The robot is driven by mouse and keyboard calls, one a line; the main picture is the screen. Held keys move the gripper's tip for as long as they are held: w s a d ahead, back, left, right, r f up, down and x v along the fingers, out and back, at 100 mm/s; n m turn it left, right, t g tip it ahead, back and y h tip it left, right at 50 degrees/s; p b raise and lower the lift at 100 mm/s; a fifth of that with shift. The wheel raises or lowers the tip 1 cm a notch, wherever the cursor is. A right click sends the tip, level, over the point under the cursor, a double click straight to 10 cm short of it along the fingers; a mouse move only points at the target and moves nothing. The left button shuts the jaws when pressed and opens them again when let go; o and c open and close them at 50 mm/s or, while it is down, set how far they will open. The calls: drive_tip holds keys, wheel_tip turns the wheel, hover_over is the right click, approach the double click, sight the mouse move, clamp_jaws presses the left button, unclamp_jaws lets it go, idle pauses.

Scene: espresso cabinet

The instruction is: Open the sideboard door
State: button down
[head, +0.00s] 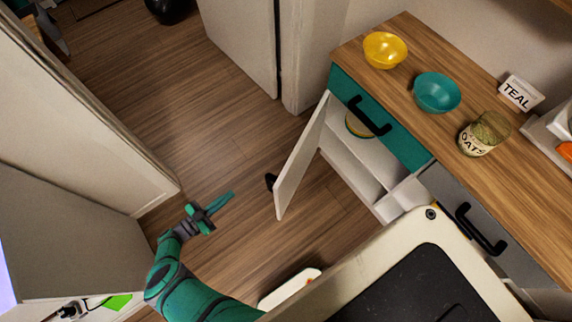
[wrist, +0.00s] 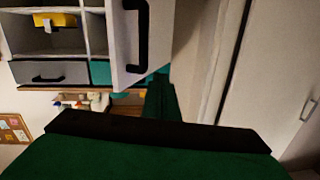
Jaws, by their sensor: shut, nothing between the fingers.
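The sideboard door (head: 302,158) stands swung wide open, its white inner face toward the cabinet. Its black handle (head: 271,182) is on the far side, at the left edge. In the wrist view the door (wrist: 138,74) is close, with the black handle (wrist: 139,36) plain to see. The sideboard (head: 350,180) shows white shelves inside, and a yellowish round item (head: 356,125) sits on the upper one. My gripper (head: 231,196) is shut and empty, left of the door and apart from it. Its teal fingers (wrist: 163,98) show in the wrist view, below the handle.
Clear floor (head: 215,120) lies beyond my gripper.

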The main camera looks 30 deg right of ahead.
drive_tip(key=s+a+r+n+t+y, duration=0.2)
drive_tip(key=s+a+n+t, duration=0.15)
drive_tip(key=s+a, duration=0.35)
drive_tip(key=s+a+r+n+t+y, duration=0.2)
drive_tip(key=s+a+t+y, duration=0.15)
drive_tip(key=s+a, duration=0.35)
drive_tip(key=s+d+r+n+t+y, duration=0.2)
drive_tip(key=s+d+r, duration=0.1)
drive_tip(key=s, duration=0.3)
drive_tip(key=s+d+r+n+t+y, duration=0.2)
drive_tip(key=s+d+r, duration=0.1)
drive_tip(key=s, duration=0.4)
drive_tip(key=d+r+n+t+y, duration=0.1)
drive_tip(key=d+r+n+y, duration=0.3)
drive_tip(key=r, duration=0.5)
drive_tip(key=d+r+n+t+y, duration=0.1)
drive_tip(key=d+r+n+y, duration=0.2)
drive_tip(key=r, duration=0.7)
drive_tip(key=shift+s+d+r+n+y, duration=0.25)
drive_tip(key=shift+s+d+n+y, duration=0.1)
drive_tip(key=shift+d+n, duration=0.3)
drive_tip(key=shift+d, duration=0.1)
